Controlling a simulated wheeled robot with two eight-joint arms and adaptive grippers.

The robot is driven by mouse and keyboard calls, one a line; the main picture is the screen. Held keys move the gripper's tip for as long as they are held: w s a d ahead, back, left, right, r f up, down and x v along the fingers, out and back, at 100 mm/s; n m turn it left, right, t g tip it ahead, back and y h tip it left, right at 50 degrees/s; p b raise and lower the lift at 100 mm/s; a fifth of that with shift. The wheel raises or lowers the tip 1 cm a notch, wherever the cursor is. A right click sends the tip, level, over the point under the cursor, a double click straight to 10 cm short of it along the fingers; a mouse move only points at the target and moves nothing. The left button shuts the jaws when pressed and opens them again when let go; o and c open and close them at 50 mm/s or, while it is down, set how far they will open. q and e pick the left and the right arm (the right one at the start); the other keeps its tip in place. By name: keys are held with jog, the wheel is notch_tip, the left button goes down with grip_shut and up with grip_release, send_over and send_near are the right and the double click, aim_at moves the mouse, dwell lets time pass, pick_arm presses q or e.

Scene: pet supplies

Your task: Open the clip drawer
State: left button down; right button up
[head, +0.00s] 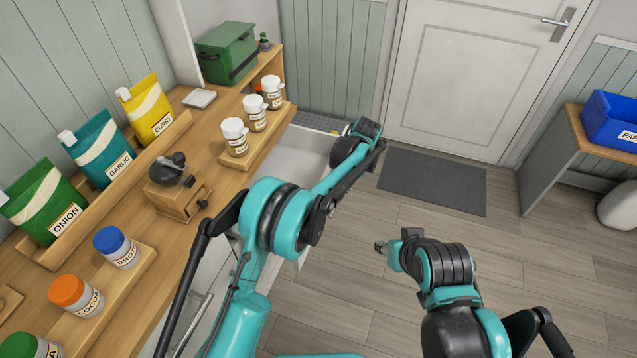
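A white drawer (300,162) stands pulled out from under the wooden counter, its pale inside showing. I cannot read any label on it, so I cannot tell whether it is the clip drawer. My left arm reaches across the drawer. The dark and teal end of that arm (367,129) is at the drawer's far outer corner; its fingers are hidden or too small to make out, and I cannot tell whether they touch the drawer. My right gripper (380,246) is over the open floor, apart from the drawer, with small dark fingertips pointing left; their gap is unclear.
The counter holds seasoning bags (105,150), white-lidded jars (254,113), a grinder (180,185), a green box (226,52) and colour-lidded jars (115,246). A grey mat (433,187) lies before the door. A blue bin (610,118) stands at right. The middle floor is clear.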

pick_arm(q)
jog(key=s+d+p, duration=0.1)
jog(key=s+d, duration=0.3)
jog(key=d, duration=0.7)
jog(key=shift+s+d, duration=0.25)
jog(key=shift+s, duration=0.15)
jog(key=c, duration=1.9)
grip_release()
jog(key=r, duration=0.4)
jog(key=d+r, duration=0.1)
jog(key=r, duration=0.2)
jog(key=d+r, duration=0.1)
jog(key=r, duration=0.3)
jog(key=shift+s+d+r, duration=0.1)
jog(key=shift+s+r, duration=0.25)
jog(key=shift+s, duration=0.05)
